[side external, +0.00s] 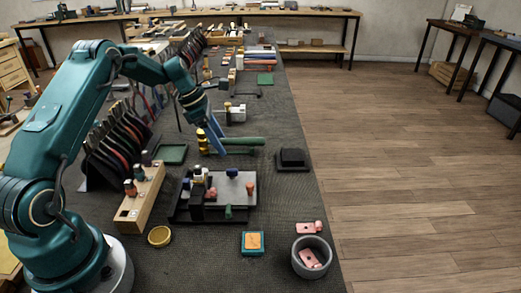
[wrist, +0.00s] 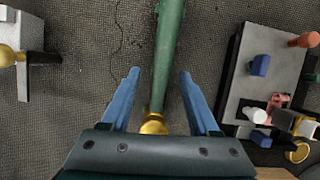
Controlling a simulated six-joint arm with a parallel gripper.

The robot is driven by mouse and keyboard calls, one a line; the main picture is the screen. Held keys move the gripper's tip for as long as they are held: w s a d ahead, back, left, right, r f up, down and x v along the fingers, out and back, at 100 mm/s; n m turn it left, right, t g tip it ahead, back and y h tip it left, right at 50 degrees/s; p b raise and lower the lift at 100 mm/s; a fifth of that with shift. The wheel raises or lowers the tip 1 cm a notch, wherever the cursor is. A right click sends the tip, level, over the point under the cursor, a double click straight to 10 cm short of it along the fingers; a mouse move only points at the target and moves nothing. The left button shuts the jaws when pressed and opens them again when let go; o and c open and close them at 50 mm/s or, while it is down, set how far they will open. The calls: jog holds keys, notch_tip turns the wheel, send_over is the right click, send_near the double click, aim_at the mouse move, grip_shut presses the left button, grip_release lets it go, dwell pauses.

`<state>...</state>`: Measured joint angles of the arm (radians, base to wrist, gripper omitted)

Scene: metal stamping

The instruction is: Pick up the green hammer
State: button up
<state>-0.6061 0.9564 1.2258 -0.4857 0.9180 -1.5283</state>
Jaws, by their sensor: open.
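The green hammer lies on the dark mat; its green handle (side external: 243,141) points right in the side view and its brass head (side external: 203,143) is at the left end. In the wrist view the green handle (wrist: 168,50) runs from the top edge down between my fingers to the brass head (wrist: 154,125), partly hidden by the gripper body. My gripper (wrist: 159,76) is open, with one blue finger on each side of the handle and visible gaps to both. In the side view my gripper (side external: 216,138) is over the hammer near its head. Fingertip height above the mat is unclear.
A black stamping fixture (side external: 240,210) stands in front of the hammer. A black block (side external: 293,158) sits to the right, and a green tray (side external: 172,154) to the left. A wooden holder (side external: 140,198) and a rack of dark-handled tools (side external: 115,145) stand near my arm.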

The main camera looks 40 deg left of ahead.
jog(key=shift+f, duration=0.2)
grip_shut()
dwell(1.3)
